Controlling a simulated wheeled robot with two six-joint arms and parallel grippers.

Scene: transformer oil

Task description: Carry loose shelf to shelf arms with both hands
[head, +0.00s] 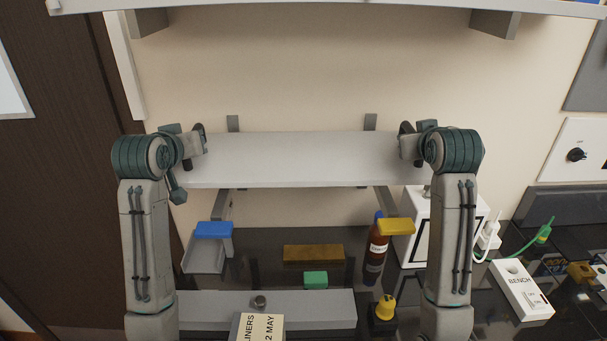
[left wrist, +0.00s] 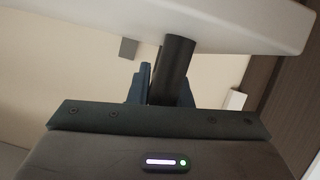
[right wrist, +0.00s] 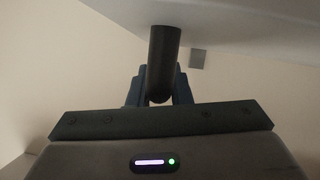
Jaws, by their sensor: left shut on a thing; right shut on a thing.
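The loose shelf (head: 300,160), a long pale grey board, is held up in front of the wall and looks roughly level. My left gripper (head: 195,142) is shut on a dark handle at its left end; my right gripper (head: 408,142) is shut on one at its right end. The left wrist view shows the dark handle (left wrist: 173,68) against the shelf (left wrist: 215,25), and the right wrist view shows the other handle (right wrist: 163,60).
A fixed shelf (head: 330,5) spans the top. Below are a dark bench, a brown bottle (head: 376,255), a white box (head: 415,225), a brown block (head: 313,253), a green block (head: 315,279) and a yellow-topped item (head: 384,305). A dark door (head: 50,150) stands left.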

